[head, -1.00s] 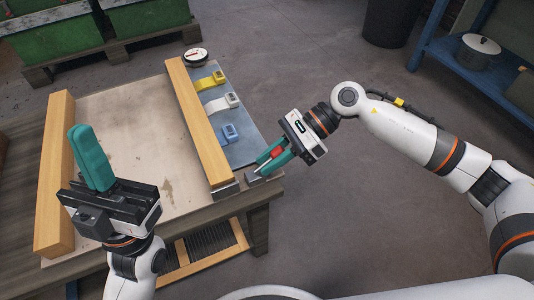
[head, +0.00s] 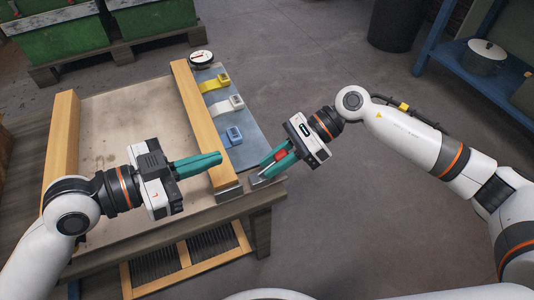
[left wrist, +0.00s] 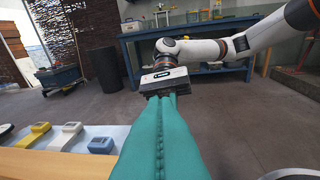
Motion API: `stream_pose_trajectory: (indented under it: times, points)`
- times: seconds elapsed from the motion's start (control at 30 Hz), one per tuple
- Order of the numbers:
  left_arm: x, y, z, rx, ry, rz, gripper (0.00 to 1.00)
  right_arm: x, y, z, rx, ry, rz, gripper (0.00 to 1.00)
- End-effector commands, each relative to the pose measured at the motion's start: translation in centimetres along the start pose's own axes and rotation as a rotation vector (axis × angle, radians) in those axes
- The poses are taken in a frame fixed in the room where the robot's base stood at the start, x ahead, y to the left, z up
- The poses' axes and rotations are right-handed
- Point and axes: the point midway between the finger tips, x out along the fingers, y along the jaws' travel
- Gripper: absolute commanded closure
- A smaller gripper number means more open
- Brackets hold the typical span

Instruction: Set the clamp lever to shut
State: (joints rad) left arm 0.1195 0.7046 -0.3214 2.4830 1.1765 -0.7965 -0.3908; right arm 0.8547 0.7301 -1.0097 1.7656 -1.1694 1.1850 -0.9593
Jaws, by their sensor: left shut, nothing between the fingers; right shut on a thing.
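The clamp lever (head: 281,154) shows as a small red piece between the teal fingers of my right gripper (head: 275,160). My right gripper is shut on it, and its fingers hide most of it. A grey metal clamp base (head: 258,181) sits below it at the table's near right corner. My left gripper (head: 220,160) is shut and empty, with its teal fingers pointing right over the right wooden rail. Its closed fingers (left wrist: 160,140) fill the middle of the left wrist view, and my right gripper's body shows beyond them. I cannot tell the lever's exact angle.
Two wooden rails (head: 62,145) (head: 197,120) run along the table board (head: 110,125). The floor to the right is clear.

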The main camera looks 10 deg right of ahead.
Motion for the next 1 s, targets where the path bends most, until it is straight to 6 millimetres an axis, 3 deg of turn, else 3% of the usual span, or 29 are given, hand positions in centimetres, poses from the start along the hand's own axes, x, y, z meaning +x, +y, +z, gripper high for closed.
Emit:
stream_pose_trajectory:
  times: [0.27,0.73,1.0]
  points:
    - [1.4,-0.5,-0.5,0.003,0.033,-0.033,1.0,0.0,0.0,0.1,0.002,-0.002,0.001,1.0]
    - [10.2,-0.8,-0.7,0.002,0.032,-0.033,1.0,0.0,0.0,0.1,0.002,-0.002,0.001,1.0]
    - [12.3,-0.8,-3.5,0.002,0.036,-0.031,1.0,0.0,0.0,0.1,0.002,-0.002,0.001,1.0]
